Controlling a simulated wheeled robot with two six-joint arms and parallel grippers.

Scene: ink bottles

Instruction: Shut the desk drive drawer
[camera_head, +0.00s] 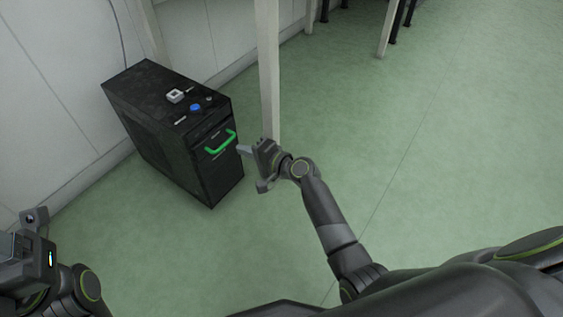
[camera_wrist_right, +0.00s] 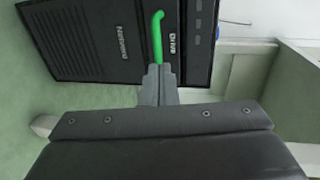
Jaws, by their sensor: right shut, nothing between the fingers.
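The drive drawer is at the upper front of a black tower case (camera_head: 165,125), marked by a green handle (camera_head: 220,143). Its front looks about level with the case; I cannot tell whether a small gap remains. My right gripper (camera_head: 243,150) is shut and empty, its tips just beside the handle's right end. In the right wrist view the shut fingertips (camera_wrist_right: 158,72) point at the green handle (camera_wrist_right: 157,38), next to the word "Drive"; whether they touch is unclear. My left gripper is at the lower left edge (camera_head: 30,250), its fingers not clearly visible.
A blue button (camera_head: 195,107) and a small white square piece (camera_head: 175,96) are on the case top. A pale post (camera_head: 268,70) stands right behind my right gripper. A white wall (camera_head: 50,100) is at the left. The green floor (camera_head: 430,160) to the right is clear.

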